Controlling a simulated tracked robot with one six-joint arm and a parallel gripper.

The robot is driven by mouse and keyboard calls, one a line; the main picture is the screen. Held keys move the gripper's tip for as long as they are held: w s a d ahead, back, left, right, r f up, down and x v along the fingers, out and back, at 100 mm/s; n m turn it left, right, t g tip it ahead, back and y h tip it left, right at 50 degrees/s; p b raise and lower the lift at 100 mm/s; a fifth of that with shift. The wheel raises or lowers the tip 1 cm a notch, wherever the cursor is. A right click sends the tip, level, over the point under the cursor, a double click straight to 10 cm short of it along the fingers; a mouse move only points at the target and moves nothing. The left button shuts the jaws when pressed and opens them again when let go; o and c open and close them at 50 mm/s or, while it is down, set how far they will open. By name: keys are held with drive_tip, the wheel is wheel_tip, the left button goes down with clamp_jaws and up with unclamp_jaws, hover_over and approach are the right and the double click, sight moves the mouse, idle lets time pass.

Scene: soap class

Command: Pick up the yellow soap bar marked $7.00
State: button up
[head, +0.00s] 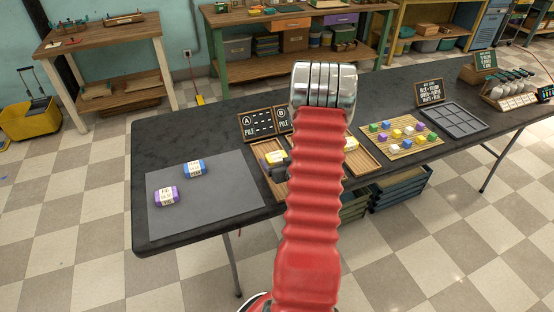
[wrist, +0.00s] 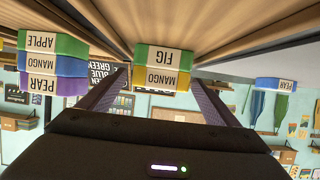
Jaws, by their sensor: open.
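In the wrist view, which is upside down, a yellow bar labelled MANGO (wrist: 182,80) lies on a green bar labelled FIG (wrist: 185,59). I cannot read any price. My gripper (wrist: 158,84) is open, with one dark finger on each side of the yellow bar; I cannot tell whether they touch it. In the head view, my red arm hides most of the gripper.
A stack of green APPLE (wrist: 75,46), blue MANGO (wrist: 73,66) and purple PEAR (wrist: 70,87) bars stands beside the gripper. A blue bar (head: 194,168) and a purple bar (head: 166,196) lie on the grey mat (head: 220,200). Pile signs (head: 258,123) stand behind the tray.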

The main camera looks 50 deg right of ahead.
drive_tip(key=shift+c, duration=0.6)
drive_tip(key=c, duration=1.1)
